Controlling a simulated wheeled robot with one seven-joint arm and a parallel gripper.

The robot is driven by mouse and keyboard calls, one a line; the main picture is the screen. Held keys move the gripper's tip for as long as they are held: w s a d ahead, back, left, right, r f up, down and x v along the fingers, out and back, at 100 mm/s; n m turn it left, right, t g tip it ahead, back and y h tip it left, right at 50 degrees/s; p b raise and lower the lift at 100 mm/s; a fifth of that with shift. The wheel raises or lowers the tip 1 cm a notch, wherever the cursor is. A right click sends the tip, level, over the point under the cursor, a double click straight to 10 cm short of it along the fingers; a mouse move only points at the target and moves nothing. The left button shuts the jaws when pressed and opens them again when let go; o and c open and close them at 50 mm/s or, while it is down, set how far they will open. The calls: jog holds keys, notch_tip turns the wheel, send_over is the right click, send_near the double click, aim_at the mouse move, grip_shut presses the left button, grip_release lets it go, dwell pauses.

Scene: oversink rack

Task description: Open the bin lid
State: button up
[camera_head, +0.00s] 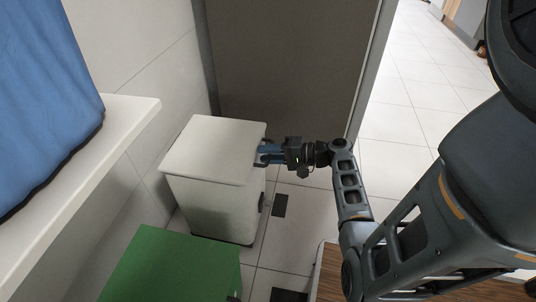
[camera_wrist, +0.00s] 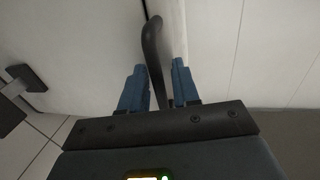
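The white bin (camera_head: 213,207) stands against the wall, with its flat white lid (camera_head: 214,150) lying level and closed on top. My gripper (camera_head: 261,154) is at the lid's right edge, reaching in from the right. In the wrist view my gripper (camera_wrist: 160,74) has its two blue fingers apart, one on each side of a dark curved handle (camera_wrist: 153,45). A gap shows beside the handle, so the fingers do not look closed on it. In the head view the handle is hidden at the fingers.
A green bin (camera_head: 172,266) stands in front of the white bin. A white counter (camera_head: 92,165) with a blue thing (camera_head: 42,85) on it is at the left. A dark panel (camera_head: 285,65) stands behind. A dark pedal (camera_head: 280,205) sits low by the bin. Tiled floor (camera_head: 410,75) is clear at right.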

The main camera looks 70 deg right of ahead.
jog(key=shift+w+a, duration=0.15)
jog(key=shift+w, duration=0.05)
grip_shut()
jog(key=shift+r, duration=0.15)
jog(key=w+r+g+p, duration=0.4)
jog(key=r+p, duration=0.6)
jog(key=p, duration=0.5)
jog(key=w+r+g+p, duration=0.35)
jog(key=r+p, duration=0.65)
jog(key=p, duration=0.4)
jog(key=w+a+r+g+p, duration=0.1)
jog(key=w+r+g+p, duration=0.2)
jog(key=w, duration=0.5)
jog(key=w+a+r+g+p, duration=0.1)
jog(key=w+r+g+p, duration=0.2)
jog(key=w+r, duration=0.3)
jog(key=shift+w+h+p, duration=0.35)
jog(key=shift+w+h, duration=0.05)
jog(key=shift+w, duration=1.05)
jog(key=shift+r, duration=0.15)
